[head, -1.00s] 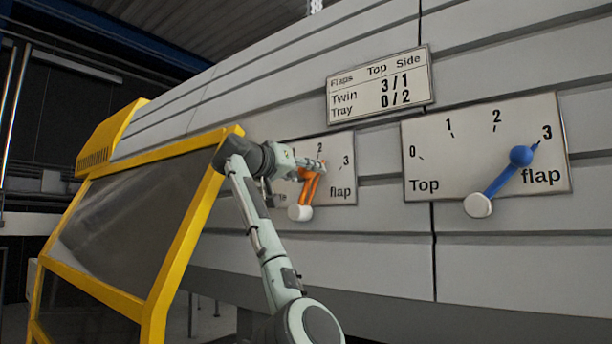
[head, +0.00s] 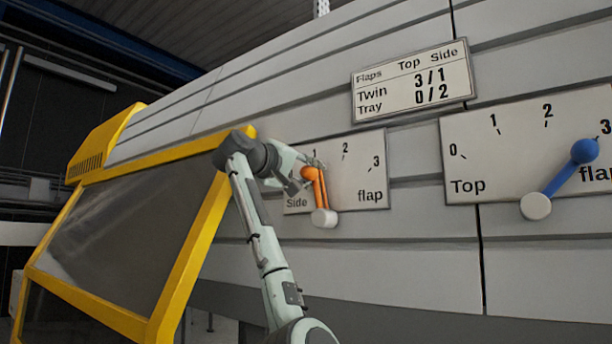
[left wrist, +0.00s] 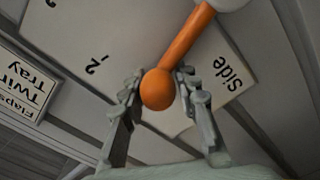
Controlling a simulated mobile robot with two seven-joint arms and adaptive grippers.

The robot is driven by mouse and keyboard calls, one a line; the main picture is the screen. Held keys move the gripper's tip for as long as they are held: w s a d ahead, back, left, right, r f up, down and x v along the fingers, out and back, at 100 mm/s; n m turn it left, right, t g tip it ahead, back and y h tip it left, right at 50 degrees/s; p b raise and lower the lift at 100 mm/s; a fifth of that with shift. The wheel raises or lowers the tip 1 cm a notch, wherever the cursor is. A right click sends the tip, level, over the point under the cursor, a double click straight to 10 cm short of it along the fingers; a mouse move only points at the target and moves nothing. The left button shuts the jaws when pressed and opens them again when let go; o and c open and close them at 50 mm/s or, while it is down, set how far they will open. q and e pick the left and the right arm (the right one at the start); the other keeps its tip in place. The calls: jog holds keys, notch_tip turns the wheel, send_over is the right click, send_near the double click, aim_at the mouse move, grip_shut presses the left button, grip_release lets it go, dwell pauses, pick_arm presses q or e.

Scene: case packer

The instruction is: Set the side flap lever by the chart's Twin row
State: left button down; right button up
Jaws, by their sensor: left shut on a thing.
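The side flap lever (head: 318,190) is orange with a white pivot and tilts up and slightly left, toward the 1 on its Side flap dial (head: 350,170). My left gripper (head: 308,168) is shut on its round knob. In the left wrist view the orange knob (left wrist: 157,90) sits between the two fingers. The dial's 0 is hidden behind my arm. The chart (head: 412,82) above reads Twin 3/1 and Tray 0/2 under Top and Side. My right gripper is not in view.
A Top flap dial (head: 480,187) is at the right, with a blue lever (head: 566,174) pointing toward 3. A yellow-framed guard (head: 187,275) with a dark panel stands left of my arm. The grey slatted wall below the dials is clear.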

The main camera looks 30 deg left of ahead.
pick_arm(q)
jog(key=shift+w+f, duration=0.1)
jog(key=shift+n, duration=0.3)
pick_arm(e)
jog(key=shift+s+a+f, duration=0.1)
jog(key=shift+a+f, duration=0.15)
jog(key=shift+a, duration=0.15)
